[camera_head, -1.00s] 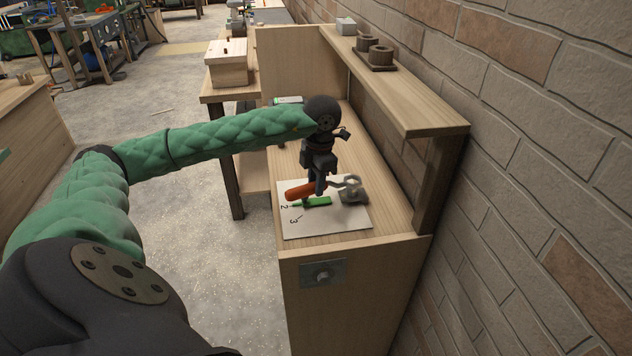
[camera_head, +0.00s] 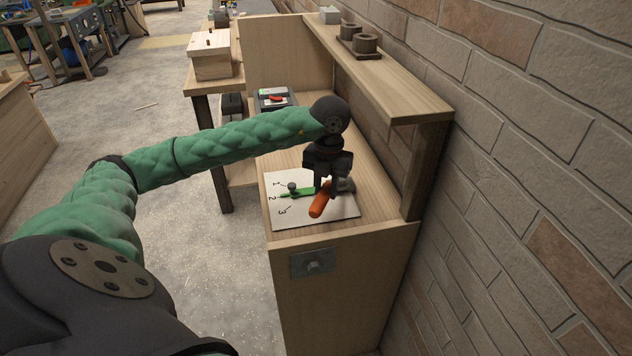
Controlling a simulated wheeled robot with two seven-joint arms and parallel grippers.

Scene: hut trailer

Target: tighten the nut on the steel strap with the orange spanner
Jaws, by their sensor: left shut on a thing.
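The orange spanner (camera_head: 320,205) is held by my left gripper (camera_head: 326,190), which is shut on it just above the white numbered sheet. Its orange handle points toward the near edge; its head is mostly hidden behind the gripper. The steel strap (camera_head: 300,263) is a grey plate on the front face of the bench, with the nut (camera_head: 315,266) standing out from it. The spanner is above and apart from the nut. My right gripper is not in view.
The white sheet (camera_head: 285,222) carries numbers, a green tool (camera_head: 302,192) and a dark grey piece (camera_head: 346,185). A shelf (camera_head: 400,88) with dark cylinders (camera_head: 365,43) runs along the brick wall at right. A dark tray (camera_head: 272,92) lies farther back.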

